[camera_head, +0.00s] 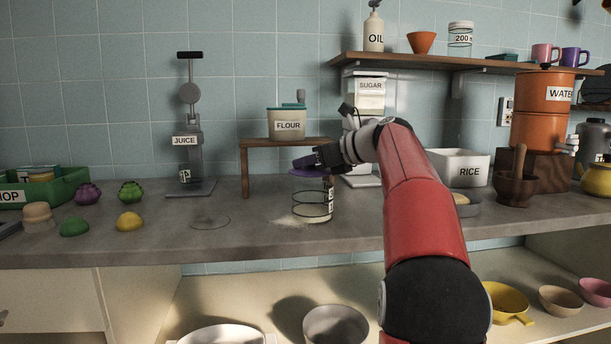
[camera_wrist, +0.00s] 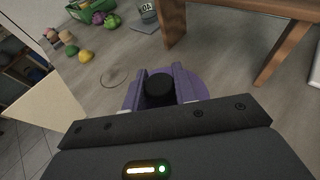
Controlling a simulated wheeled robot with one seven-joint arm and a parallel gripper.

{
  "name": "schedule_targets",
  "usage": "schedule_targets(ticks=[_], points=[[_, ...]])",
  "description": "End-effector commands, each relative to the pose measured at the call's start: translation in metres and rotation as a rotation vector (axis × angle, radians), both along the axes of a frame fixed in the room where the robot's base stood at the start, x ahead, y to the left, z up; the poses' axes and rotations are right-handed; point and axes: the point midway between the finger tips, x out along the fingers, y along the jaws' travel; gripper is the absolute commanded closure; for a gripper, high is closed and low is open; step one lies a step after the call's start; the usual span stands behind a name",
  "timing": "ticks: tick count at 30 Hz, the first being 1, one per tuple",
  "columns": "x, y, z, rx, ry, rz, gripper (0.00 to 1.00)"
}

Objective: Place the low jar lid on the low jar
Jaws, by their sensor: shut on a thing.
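The low jar lid (camera_head: 307,172) is a purple disc with a black knob. My gripper (camera_head: 325,157) is shut on this knob. In the wrist view my gripper (camera_wrist: 161,88) has a finger on each side of the knob, and the purple lid (camera_wrist: 199,88) spreads out below. The low jar (camera_head: 312,207) is clear glass with dark bands and a partly visible white label. It stands on the counter just under the lid. The lid looks slightly tilted, and I cannot tell whether it touches the rim. The jar is hidden in the wrist view.
A small wooden stand (camera_head: 245,165) with a flour tin (camera_head: 288,123) is behind the jar. A juice press (camera_head: 190,140) is to the left. A thin ring mark (camera_head: 210,222) lies on clear counter (camera_head: 255,235). A white rice bin (camera_head: 460,166) is to the right.

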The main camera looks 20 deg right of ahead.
Motion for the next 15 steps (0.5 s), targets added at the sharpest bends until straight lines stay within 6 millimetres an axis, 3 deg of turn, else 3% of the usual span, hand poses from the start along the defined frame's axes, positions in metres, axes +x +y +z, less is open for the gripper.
schedule_targets(ticks=[1,2,12,13,15], points=[[0.0009,-0.0031,-0.0161,0.002,0.003,-0.002,0.95],[0.0011,-0.0041,-0.0184,0.002,0.003,-0.002,0.95],[0.0009,-0.0049,-0.0172,0.002,0.003,-0.002,0.95],[0.0009,-0.0049,-0.0172,0.002,0.003,-0.002,0.7],[0.0009,-0.0048,-0.017,0.002,0.003,-0.002,0.61]])
